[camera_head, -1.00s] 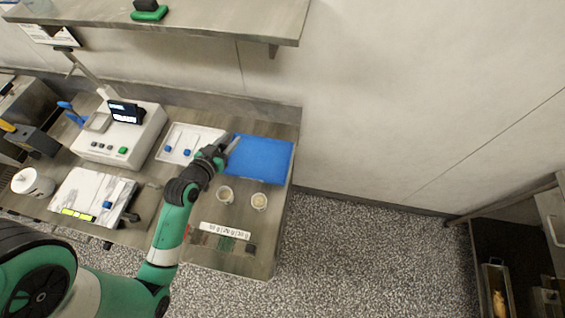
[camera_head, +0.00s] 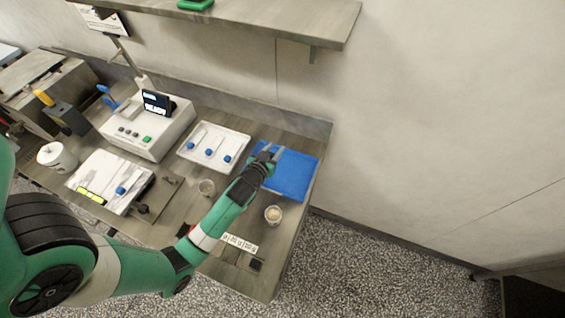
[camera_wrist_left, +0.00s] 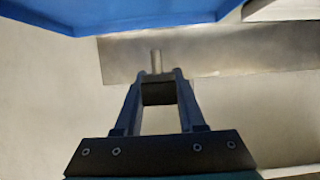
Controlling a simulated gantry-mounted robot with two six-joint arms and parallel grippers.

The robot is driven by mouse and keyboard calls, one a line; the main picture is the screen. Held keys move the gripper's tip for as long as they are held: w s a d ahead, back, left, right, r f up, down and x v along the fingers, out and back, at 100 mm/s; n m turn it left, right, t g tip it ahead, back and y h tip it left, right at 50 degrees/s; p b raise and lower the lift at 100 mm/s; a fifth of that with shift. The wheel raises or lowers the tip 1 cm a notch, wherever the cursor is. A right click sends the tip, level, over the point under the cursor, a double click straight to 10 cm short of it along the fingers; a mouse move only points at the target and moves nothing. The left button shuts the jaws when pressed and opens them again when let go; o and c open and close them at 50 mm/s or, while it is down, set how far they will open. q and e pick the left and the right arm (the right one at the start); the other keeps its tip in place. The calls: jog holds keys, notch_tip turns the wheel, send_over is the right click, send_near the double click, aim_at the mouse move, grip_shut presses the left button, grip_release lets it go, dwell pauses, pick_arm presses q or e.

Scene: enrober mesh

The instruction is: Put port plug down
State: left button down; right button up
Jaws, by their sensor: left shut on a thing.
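My left gripper (camera_head: 270,154) comes in from the left, its tips over the upper left part of the blue mat (camera_head: 292,178) on the bench. In the left wrist view my left gripper (camera_wrist_left: 158,84) is shut on the port plug (camera_wrist_left: 158,94), a small dark block with a short grey metal pin pointing away. The plug is too small to make out in the head view. I cannot tell the plug's height above the mat. My right gripper is out of view.
A white tray (camera_head: 184,149) with blue-ended tools lies left of the mat. A white device (camera_head: 150,137) stands further left. A shelf (camera_head: 335,25) hangs above. The mat's right part is clear.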

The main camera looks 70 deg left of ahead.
aim_at(283, 164)
pick_arm(q)
jog(key=w+f, duration=0.2)
jog(key=f, duration=0.1)
jog(key=shift+w+d+b, duration=0.15)
jog(key=shift+d+b, duration=0.05)
jog(key=shift+b, duration=0.2)
jog(key=f, duration=0.1)
jog(key=f+b, duration=0.2)
jog(key=shift+w+f, duration=0.25)
jog(key=shift+f, duration=0.05)
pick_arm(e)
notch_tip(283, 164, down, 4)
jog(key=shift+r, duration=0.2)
